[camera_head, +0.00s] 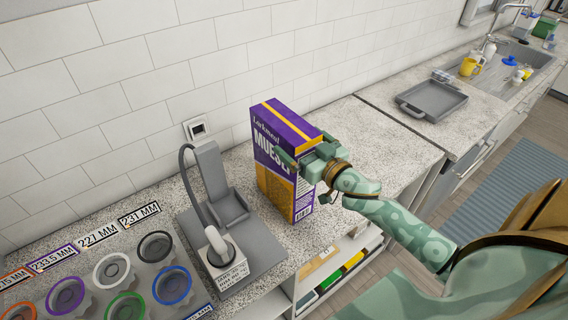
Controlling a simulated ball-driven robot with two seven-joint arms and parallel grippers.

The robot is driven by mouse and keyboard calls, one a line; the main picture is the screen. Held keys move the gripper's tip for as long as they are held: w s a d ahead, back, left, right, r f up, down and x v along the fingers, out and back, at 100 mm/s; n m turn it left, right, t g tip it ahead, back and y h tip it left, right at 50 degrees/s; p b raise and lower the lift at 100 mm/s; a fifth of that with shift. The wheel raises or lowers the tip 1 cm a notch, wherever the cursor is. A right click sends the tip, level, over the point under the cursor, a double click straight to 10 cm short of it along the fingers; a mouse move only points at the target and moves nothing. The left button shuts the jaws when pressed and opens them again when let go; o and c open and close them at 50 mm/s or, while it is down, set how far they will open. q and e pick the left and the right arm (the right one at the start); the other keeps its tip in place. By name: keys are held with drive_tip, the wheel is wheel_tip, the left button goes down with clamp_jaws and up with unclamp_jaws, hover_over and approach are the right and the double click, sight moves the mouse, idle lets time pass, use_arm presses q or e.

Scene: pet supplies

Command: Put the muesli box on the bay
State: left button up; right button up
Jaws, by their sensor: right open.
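The muesli box (272,168), purple and yellow, stands upright on the speckled counter against the tiled wall. My right gripper (306,160) is open at the box's right side near its upper part. One finger lies in front of the printed face; whether the fingers touch the box cannot be told. A grey stand (262,243) with an upright post and a small recessed tray is just left of the box. No part is plainly marked as the bay. My left gripper is not in view.
Coloured round knobs (112,268) with millimetre labels fill the lower left. A white block with a corded plug (220,254) sits on the grey stand. A grey tray (432,99) and a sink (515,70) are at the right. An open shelf (335,268) lies below the counter.

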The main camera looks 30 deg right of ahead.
drive_tip(key=w, duration=0.3)
drive_tip(key=shift+s+a, duration=0.1)
drive_tip(key=c, duration=0.6)
drive_tip(key=shift+r, duration=0.1)
drive_tip(key=c, duration=1.4)
drive_tip(key=shift+c, duration=0.2)
